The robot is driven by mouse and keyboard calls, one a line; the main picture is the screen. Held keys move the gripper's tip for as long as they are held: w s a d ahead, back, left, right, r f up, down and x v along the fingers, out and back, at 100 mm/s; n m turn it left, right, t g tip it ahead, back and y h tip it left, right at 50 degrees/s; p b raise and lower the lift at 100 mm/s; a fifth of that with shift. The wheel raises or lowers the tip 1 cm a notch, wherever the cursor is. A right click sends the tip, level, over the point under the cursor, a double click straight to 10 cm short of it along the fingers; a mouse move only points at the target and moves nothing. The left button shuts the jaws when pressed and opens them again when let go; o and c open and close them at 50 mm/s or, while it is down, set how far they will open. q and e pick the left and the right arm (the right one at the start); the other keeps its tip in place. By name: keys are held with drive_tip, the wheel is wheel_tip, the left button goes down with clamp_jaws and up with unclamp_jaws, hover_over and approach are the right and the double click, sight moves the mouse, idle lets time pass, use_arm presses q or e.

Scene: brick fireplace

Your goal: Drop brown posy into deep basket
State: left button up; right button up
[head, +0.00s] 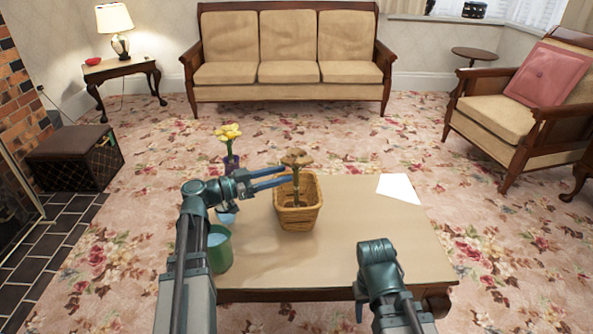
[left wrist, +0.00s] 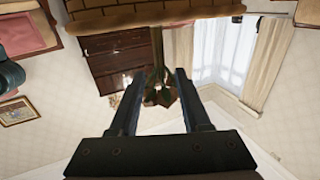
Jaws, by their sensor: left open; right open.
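The brown posy (head: 297,158) stands upright with its brown head above the wicker deep basket (head: 298,219), its stem running down into the basket's opening. The basket stands on the coffee table. My left gripper (head: 287,179) is open, its fingers reaching from the left to the posy's stem above the rim. In the inverted left wrist view, the posy (left wrist: 159,93) shows between the two spread fingers, with the basket (left wrist: 120,18) at the top edge. Whether the fingers touch it, I cannot tell. My right arm shows at the table's front right, but its gripper does not.
A green mug (head: 219,250) and a small blue cup (head: 227,218) stand on the left of the table (head: 335,262). A purple vase with yellow flowers (head: 231,158) stands behind them. A white sheet (head: 399,188) lies at the back right. The table's middle right is clear.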

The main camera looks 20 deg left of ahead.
use_arm(q)
drive_tip(key=shift+v, duration=1.8)
